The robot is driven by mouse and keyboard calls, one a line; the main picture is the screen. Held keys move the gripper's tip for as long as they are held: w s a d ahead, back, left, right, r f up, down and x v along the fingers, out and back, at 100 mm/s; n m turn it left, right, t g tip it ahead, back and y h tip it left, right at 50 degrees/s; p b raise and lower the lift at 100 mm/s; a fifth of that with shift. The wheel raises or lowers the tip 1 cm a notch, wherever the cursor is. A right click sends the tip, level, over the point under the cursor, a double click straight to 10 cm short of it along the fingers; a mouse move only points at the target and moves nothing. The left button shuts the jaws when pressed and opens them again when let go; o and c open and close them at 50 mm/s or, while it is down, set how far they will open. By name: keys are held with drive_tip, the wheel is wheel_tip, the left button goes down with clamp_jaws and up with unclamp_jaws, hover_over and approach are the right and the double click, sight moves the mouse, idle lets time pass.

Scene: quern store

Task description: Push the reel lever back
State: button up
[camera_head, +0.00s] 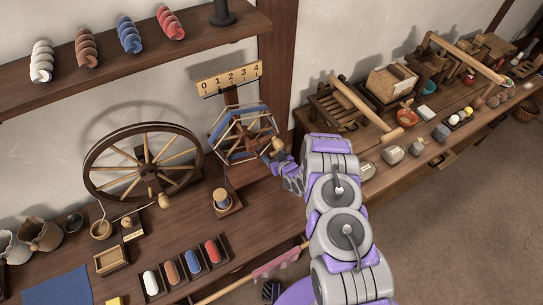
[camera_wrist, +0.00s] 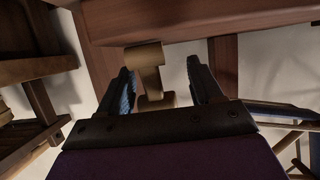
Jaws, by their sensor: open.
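The reel (camera_head: 240,130) stands at the back of the bench in the head view, a wooden wheel wound with blue yarn below a numbered scale (camera_head: 230,78). A pale wooden knob (camera_head: 277,147) shows at its right side, beside my gripper (camera_head: 279,163). In the wrist view my gripper (camera_wrist: 160,82) is open, its dark fingers on either side of a tan wooden knobbed piece (camera_wrist: 149,70), probably the reel lever or crank. The fingers look apart from it, with a gap at the right; contact at the left is unclear. Its lower end is hidden by my gripper.
A spinning wheel (camera_head: 143,168) stands left of the reel, and a small spool on a stand (camera_head: 222,201) is in front. A tray of coloured rolls (camera_head: 182,268) lies nearer. A second bench (camera_head: 455,125) at the right is crowded with tools. Open floor (camera_head: 470,220) lies at the right.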

drive_tip(key=shift+w+d, duration=0.25)
drive_tip(key=shift+d, duration=0.1)
drive_tip(key=shift+a, duration=0.1)
drive_tip(key=shift+c, duration=0.2)
